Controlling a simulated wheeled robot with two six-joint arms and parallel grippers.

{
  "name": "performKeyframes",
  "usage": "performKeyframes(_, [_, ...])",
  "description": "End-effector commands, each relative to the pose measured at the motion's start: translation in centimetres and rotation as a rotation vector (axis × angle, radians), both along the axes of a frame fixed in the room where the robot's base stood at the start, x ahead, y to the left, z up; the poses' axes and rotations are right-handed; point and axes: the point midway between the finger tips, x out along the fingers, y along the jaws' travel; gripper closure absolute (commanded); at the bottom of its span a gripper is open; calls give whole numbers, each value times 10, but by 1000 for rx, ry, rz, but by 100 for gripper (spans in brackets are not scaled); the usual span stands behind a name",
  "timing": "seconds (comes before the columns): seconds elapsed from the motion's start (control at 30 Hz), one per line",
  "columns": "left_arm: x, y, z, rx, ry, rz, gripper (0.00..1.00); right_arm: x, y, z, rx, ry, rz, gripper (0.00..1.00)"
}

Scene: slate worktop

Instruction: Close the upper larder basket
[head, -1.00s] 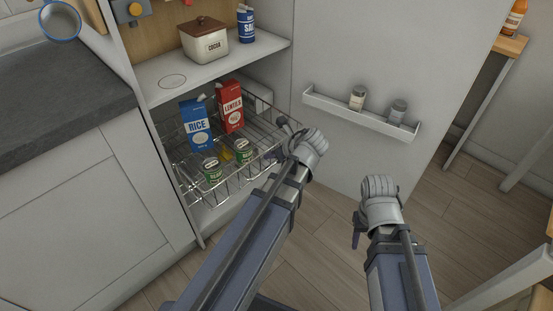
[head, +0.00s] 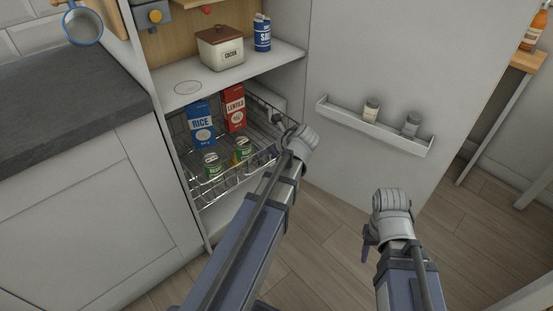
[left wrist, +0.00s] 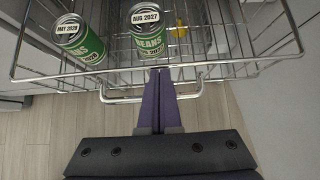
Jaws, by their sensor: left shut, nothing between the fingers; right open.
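The upper larder basket (head: 222,187) is a wire basket low in the open cabinet, under the white shelf. Its front still sticks out a little past the shelf edge. It holds a blue rice box (head: 201,125), a red lentils box (head: 233,108) and two green cans (head: 213,167). My left gripper (head: 264,180) is at the basket front, partly hidden by its arm. In the left wrist view its shut, empty fingers (left wrist: 158,75) reach the front rim and bar handle (left wrist: 120,99), seemingly touching. My right gripper (head: 369,243) is open, away from the basket.
The open larder door (head: 370,80) stands at right with a small rack (head: 375,130). A dark worktop (head: 70,110) lies left. Floor in front is bare.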

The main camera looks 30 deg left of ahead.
Motion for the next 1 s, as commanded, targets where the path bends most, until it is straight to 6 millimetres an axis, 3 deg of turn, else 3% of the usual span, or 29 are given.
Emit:
performKeyframes(0.6, [48, 111, 0, 0, 0, 3, 100, 0, 0, 0, 0, 0, 0, 50])
performKeyframes(1.0, [71, 169, 0, 0, -1, 1, 100, 0, 0, 0, 0, 0, 0, 50])
